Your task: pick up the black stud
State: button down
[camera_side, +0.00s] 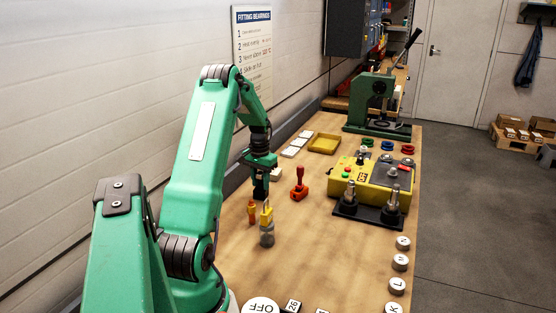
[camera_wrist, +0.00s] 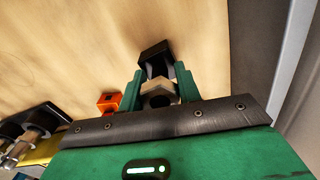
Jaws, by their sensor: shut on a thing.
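My gripper (camera_side: 261,172) points down over the left part of the wooden bench. Its green jaws are shut on the black stud (camera_side: 261,190), which hangs below them. In the wrist view my gripper (camera_wrist: 159,76) has one green jaw on each side of the stud (camera_wrist: 155,52). The stud shows a black square block at its far end and a metal hexagonal part close to the jaws. I cannot tell for sure whether its lower end touches the bench or is just above it.
A red-orange tool (camera_side: 299,184) stands right of my gripper. Yellow-handled tools (camera_side: 266,213) stand nearer the camera. A yellow control box (camera_side: 371,180) and a black plate with two metal posts (camera_side: 369,212) stand further right. A green press (camera_side: 377,103) is at the back.

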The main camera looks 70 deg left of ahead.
jog(key=shift+r, duration=0.65)
jog(key=r, duration=0.3)
jog(key=shift+w+d, duration=0.2)
jog(key=shift+d, duration=0.1)
jog(key=w+d+r, duration=0.4)
jog(key=d+r, duration=0.2)
jog(key=d, duration=0.4)
jog(key=shift+w+r, duration=0.3)
jog(key=shift+w, duration=0.05)
